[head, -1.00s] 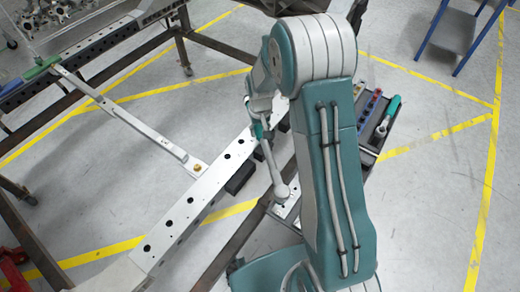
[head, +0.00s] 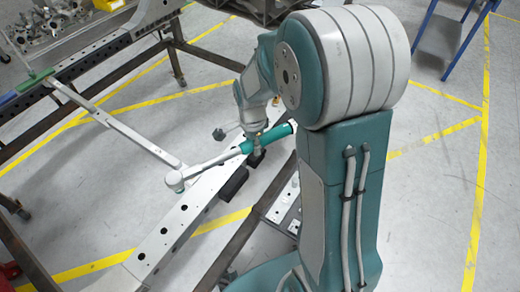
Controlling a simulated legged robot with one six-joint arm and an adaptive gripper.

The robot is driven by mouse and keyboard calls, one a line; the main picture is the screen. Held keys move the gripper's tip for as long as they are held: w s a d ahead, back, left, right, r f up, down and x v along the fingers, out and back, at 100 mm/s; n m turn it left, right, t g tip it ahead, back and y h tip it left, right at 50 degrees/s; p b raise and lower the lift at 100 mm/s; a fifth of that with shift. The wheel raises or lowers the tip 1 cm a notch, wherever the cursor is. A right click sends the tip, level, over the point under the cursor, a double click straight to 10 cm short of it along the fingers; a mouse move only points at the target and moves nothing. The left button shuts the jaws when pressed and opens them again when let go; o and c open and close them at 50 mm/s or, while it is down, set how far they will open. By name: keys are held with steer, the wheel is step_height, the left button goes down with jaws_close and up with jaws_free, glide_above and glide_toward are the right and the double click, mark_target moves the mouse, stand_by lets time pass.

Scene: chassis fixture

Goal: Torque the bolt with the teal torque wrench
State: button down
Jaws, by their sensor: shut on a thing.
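My gripper (head: 257,141) is shut on the teal handle of the torque wrench (head: 211,163), above the white perforated beam. The wrench's grey shaft runs down-left from the gripper. Its round head (head: 175,181) is over the end of the thin grey crossbar, where that bar meets the beam. The bolt does not show; the wrench head covers that spot. I cannot tell whether the head is seated on the bolt or just above it.
The perforated beam (head: 170,229) has several dark holes and black blocks (head: 233,184) beside it. The grey crossbar (head: 118,124) runs to a far rail with green and blue parts. A plate (head: 288,207) lies right of the beam, partly behind my arm. Yellow lines mark the floor.

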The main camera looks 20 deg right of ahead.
steer(key=shift+s+d+r+m, duration=0.1)
steer(key=shift+s+r+m, duration=0.5)
steer(key=shift+m, duration=0.65)
steer(key=shift+s+d+r+m, duration=0.1)
steer(key=shift+s+r+m, duration=0.25)
steer(key=shift+s+m, duration=0.8)
steer(key=shift+s+d+r+m, duration=0.1)
steer(key=shift+s+r+m, duration=0.4)
steer(key=shift+m, duration=0.9)
steer(key=shift+s, duration=0.1)
